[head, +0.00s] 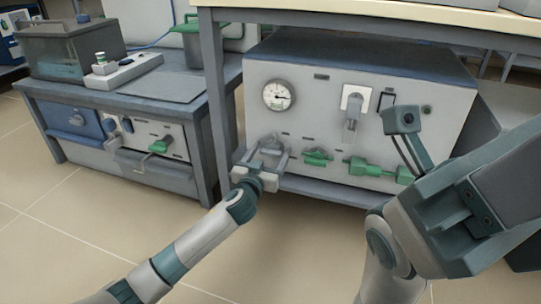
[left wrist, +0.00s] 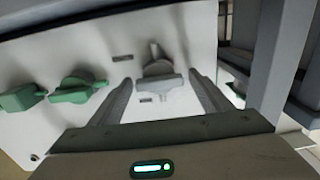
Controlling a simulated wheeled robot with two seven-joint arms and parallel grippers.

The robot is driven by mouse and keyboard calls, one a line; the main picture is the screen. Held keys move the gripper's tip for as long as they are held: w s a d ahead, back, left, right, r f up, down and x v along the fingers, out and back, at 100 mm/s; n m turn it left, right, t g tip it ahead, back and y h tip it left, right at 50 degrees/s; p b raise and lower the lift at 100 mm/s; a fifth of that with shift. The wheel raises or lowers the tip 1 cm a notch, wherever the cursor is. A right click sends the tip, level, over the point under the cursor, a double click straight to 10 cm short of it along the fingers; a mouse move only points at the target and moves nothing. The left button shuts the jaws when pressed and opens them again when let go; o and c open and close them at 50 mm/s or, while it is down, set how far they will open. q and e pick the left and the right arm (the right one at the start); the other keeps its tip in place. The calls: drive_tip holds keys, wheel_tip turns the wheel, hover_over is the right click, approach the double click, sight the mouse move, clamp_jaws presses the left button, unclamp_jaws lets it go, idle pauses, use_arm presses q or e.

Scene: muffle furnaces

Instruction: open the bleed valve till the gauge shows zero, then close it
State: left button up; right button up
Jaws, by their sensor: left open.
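A round white gauge (head: 279,96) sits at the upper left of the grey panel; its dark needle points to the right, and its numbers are too small to read. Below it is a grey valve handle (head: 271,147), partly hidden by my left gripper. My left gripper (head: 268,154) is open at this handle. In the left wrist view the grey handle (left wrist: 158,79) stands between and beyond the two spread fingers, with visible gaps on both sides. My right arm is at the right of the head view; I do not make out its gripper.
Green valve handles (head: 317,157) and (head: 372,168) sit to the right of the grey one, and also show in the left wrist view (left wrist: 78,90). A table leg (head: 213,85) stands left of the panel. A side bench (head: 165,88) carries equipment. Floor in front is clear.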

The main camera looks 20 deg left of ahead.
use_arm(q)
drive_tip(key=shift+w, duration=0.1)
drive_tip(key=shift+c, duration=0.4)
drive_tip(key=c, duration=1)
drive_tip(key=shift+o, duration=0.2)
